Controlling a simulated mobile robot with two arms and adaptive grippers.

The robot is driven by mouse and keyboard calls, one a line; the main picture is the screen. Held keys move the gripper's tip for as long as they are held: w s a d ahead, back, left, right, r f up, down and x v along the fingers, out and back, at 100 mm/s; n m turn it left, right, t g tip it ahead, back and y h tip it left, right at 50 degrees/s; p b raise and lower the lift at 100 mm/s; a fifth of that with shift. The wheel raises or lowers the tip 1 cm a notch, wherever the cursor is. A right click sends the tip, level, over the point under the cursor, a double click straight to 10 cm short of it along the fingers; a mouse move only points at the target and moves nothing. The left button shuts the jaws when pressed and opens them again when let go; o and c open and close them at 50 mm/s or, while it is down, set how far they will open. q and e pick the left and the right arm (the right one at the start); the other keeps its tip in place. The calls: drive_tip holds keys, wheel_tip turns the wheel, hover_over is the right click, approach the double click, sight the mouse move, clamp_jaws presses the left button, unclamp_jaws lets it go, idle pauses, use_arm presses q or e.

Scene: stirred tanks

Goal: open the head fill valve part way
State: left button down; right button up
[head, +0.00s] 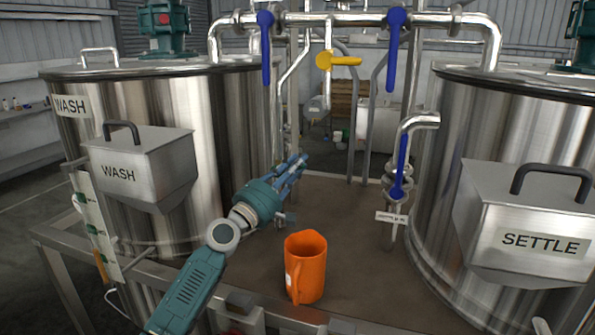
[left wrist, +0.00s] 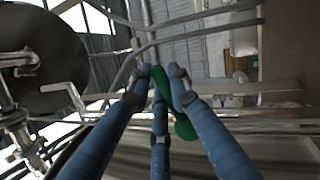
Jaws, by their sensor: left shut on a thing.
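My left gripper (head: 296,168) reaches in from the lower left, between the WASH tank (head: 205,120) and the SETTLE tank (head: 450,130). In the left wrist view its blue fingers (left wrist: 162,82) are closed around a green lever handle (left wrist: 184,128). The handle's rounded end shows between the fingers; the rest is partly covered. In the head view this handle is hidden behind my gripper. No label shows which valve it belongs to. My right gripper is out of view.
Overhead pipes carry two blue levers (head: 266,45) (head: 395,45) pointing down and a yellow lever (head: 346,61) lying level. An orange jug (head: 306,268) stands on the brown deck (head: 350,225) near my forearm.

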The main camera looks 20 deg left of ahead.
use_arm(q)
drive_tip(key=shift+a+r+n+t+y, duration=0.15)
drive_tip(key=shift+r+n+t+y, duration=0.1)
drive_tip(key=shift+n, duration=0.5)
drive_tip(key=shift+a+r+n+t+y, duration=0.15)
drive_tip(key=shift+n+y, duration=0.1)
drive_tip(key=shift+n, duration=0.5)
drive_tip(key=c, duration=1.6)
unclamp_jaws()
drive_tip(key=shift+o, duration=0.2)
drive_tip(key=shift+r, duration=0.1)
drive_tip(key=v, duration=1.2)
